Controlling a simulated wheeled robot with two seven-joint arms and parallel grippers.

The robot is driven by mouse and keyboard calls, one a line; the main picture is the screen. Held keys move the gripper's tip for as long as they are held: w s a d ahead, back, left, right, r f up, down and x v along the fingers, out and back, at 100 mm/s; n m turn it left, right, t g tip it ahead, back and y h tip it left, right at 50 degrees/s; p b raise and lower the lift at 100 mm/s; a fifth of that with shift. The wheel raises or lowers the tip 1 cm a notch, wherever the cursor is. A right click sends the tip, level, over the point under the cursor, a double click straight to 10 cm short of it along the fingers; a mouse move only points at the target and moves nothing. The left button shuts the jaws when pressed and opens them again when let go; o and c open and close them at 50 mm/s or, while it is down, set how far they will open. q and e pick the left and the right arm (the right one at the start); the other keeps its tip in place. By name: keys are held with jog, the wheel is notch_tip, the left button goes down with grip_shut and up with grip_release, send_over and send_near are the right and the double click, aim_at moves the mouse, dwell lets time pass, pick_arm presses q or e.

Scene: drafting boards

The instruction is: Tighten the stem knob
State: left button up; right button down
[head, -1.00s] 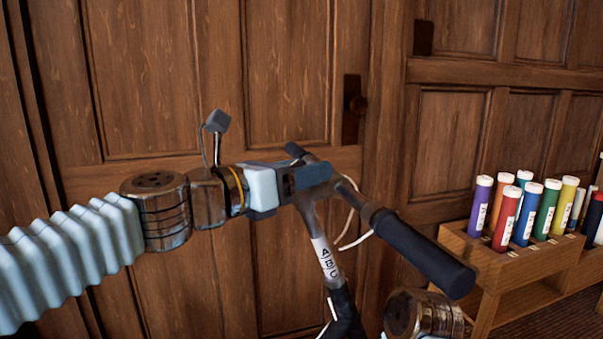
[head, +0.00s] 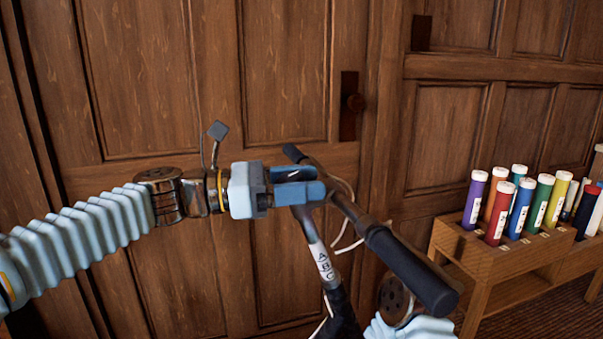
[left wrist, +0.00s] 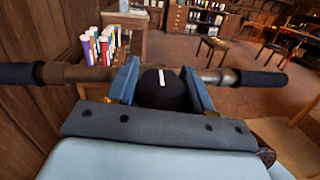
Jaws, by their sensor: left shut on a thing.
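A handlebar on an upright stem stands in front of me, with a black grip (head: 412,270) at its near end. The stem (head: 322,262) carries a white label reading "ABC". My left gripper (head: 300,184) reaches the top of the stem from the left, its blue fingers around the knob there. In the left wrist view the stem knob (left wrist: 163,92) is round and black with a white mark, and sits between the two fingers of my left gripper (left wrist: 163,84). The fingers are shut on it. In the head view they mostly hide the knob. My right gripper is not in view.
A wooden rack (head: 478,252) of coloured capped tubes stands at the right. A panelled wooden door (head: 180,90) with a dark knob rises close behind the handlebar. Thin pale cables (head: 348,215) hang beside the stem.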

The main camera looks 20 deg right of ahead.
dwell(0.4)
pick_arm(q)
jog(key=o, duration=1)
jog(key=shift+c, duration=0.2)
jog(key=w+a+b, duration=0.1)
jog(key=a, duration=1.2)
jog(key=shift+w+a+f, duration=0.25)
jog(key=shift+w+a, duration=0.15)
jog(key=shift+s, duration=0.1)
